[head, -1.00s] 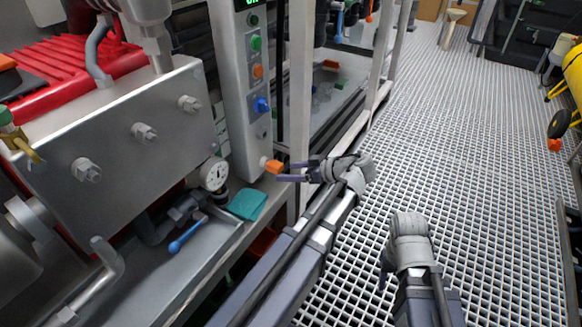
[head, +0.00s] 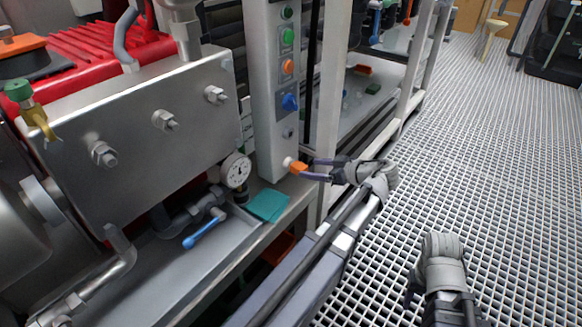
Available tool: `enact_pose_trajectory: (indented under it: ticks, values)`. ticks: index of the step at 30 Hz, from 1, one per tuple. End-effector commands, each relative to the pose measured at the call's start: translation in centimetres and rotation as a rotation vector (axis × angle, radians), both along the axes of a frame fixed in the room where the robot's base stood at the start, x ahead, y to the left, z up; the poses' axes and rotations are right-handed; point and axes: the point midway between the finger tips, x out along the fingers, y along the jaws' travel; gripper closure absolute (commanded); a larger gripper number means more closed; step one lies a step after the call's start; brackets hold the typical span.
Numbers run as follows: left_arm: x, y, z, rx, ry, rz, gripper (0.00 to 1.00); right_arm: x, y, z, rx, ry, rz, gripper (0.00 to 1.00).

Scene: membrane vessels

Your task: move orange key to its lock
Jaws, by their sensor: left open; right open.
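The orange key (head: 297,167) is at the foot of the pale control column, against a small whitish round fitting (head: 288,163). I cannot tell how deep it sits in that fitting. My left gripper (head: 316,170) is open, with its dark fingers pointing left at the key's outer end. The fingertips are at or very near the key; contact is unclear. My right gripper (head: 411,290) is open and empty over the floor grating at the lower right, its fingers partly hidden by its wrist.
The control column (head: 268,110) carries green, orange and blue knobs and a small metal fitting (head: 288,132). A pressure gauge (head: 236,170), a blue-handled valve (head: 204,232) and a teal cloth (head: 268,205) are left of the key.

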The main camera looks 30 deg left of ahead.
Motion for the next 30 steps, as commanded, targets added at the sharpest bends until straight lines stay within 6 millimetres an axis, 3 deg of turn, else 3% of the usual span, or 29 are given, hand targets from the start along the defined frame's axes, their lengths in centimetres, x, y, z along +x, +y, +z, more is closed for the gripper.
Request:
enact_pose_trajectory:
  ticks: [6,13,30]
  values:
    - [0.2,2.8,-1.5,0.000,-0.001,0.001,0.22,0.0,0.0,-1.5,0.000,-0.001,0.000,0.50]
    - [0.4,4.8,-2.2,0.000,0.000,0.000,0.22,0.0,0.0,-2.2,0.000,-0.001,0.000,0.50]
    - [0.5,5.5,-2.4,0.000,0.001,-0.001,0.22,0.0,0.0,-2.4,0.000,-0.001,0.000,0.50]
